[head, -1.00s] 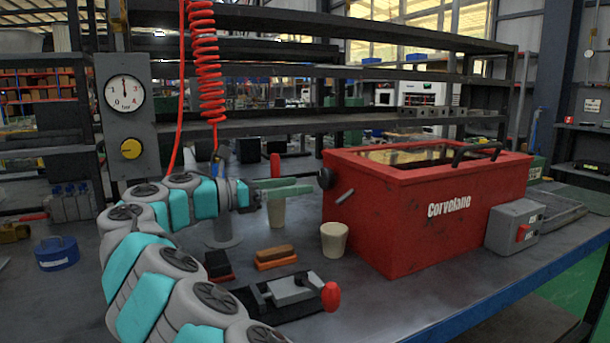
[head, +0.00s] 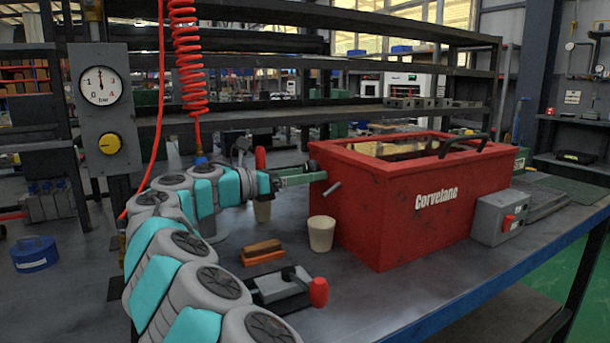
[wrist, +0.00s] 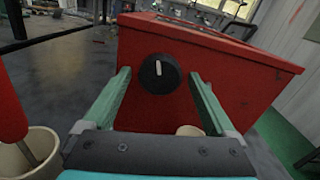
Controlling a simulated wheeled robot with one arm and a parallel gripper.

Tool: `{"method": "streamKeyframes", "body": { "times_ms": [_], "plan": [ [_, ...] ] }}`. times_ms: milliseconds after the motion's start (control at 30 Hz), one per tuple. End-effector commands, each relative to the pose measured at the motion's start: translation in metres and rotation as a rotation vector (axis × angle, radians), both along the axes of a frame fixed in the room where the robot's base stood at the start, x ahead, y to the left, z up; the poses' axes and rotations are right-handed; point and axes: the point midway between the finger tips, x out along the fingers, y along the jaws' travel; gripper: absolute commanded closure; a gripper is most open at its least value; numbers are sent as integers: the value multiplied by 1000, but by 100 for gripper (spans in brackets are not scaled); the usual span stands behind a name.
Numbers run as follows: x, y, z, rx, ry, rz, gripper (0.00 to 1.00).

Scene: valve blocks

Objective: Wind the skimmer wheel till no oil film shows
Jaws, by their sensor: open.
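The red tank (head: 400,215), lettered Corvelane, stands on the bench, its open top showing a yellowish, shiny surface (head: 385,149) with dark patches. The skimmer wheel looks like a small black knob (wrist: 158,74) with a pale mark pointing up, on the tank's end wall. In the head view the knob (head: 312,167) is partly hidden by my gripper (head: 318,178). In the wrist view my gripper (wrist: 161,84) is open, its green fingers either side of the knob, with a gap on each side. I cannot tell how far the fingertips reach along it.
A beige cup (head: 321,233) stands below. A red-handled clamp (head: 290,288) and an orange-brown block (head: 263,252) lie in front. A grey switch box (head: 499,217) is at right.

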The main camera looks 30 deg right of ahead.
Motion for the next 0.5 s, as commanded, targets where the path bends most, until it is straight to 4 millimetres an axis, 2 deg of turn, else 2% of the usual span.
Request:
{"method": "streamKeyframes", "body": {
  "times_ms": [67,500],
  "plan": [
    [0,0,0,0,0,0,9],
    [0,1,0,0,0,1,57]
  ]
}}
